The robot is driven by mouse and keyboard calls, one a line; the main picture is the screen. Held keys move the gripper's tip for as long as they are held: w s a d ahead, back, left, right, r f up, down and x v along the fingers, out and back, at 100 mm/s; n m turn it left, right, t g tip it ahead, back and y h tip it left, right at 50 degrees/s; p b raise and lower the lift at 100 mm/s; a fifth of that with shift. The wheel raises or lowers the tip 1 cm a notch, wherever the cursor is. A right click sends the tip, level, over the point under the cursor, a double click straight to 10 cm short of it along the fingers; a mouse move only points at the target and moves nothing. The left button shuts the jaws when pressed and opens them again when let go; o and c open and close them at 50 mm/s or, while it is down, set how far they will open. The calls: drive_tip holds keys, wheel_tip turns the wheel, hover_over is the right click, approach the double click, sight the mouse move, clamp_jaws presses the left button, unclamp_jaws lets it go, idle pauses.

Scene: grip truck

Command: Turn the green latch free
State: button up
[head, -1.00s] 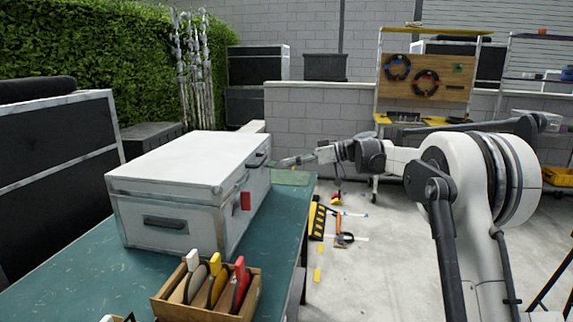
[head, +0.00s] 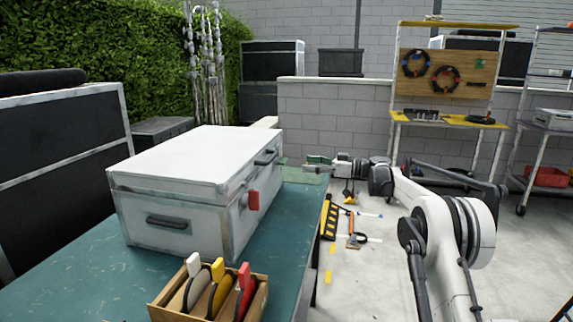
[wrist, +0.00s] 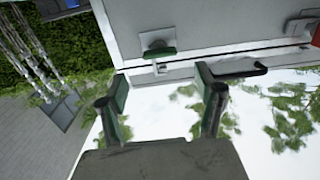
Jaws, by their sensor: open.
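The pale grey case (head: 178,212) stands on the green workbench. A red latch (head: 253,200) is on its long side at the near end, and a dark handle (head: 265,158) is farther along. In the wrist view the green latch (wrist: 160,50) sits on a light metal plate on the case wall, beside the lid seam. I cannot make it out in the head view. My gripper (wrist: 162,80) is open and empty, its green-padded fingers pointing at the case with the latch ahead between them, apart from it. In the head view my gripper (head: 318,161) is just past the case's far end.
The wrist view also shows the dark handle (wrist: 240,73) to the right of the latch. A wooden box (head: 212,300) of coloured tape rolls sits at the near end of the workbench (head: 75,275). Floor beside the bench is mostly open, with tools lying about.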

sight(287, 161)
drive_tip(key=a, duration=0.3)
drive_tip(key=w+a+b, duration=0.1)
drive_tip(key=a, duration=0.4)
drive_tip(key=shift+w+a, duration=0.25)
drive_tip(key=shift+a, duration=0.1)
drive_tip(key=c, duration=1.2)
drive_tip(key=shift+o, duration=0.2)
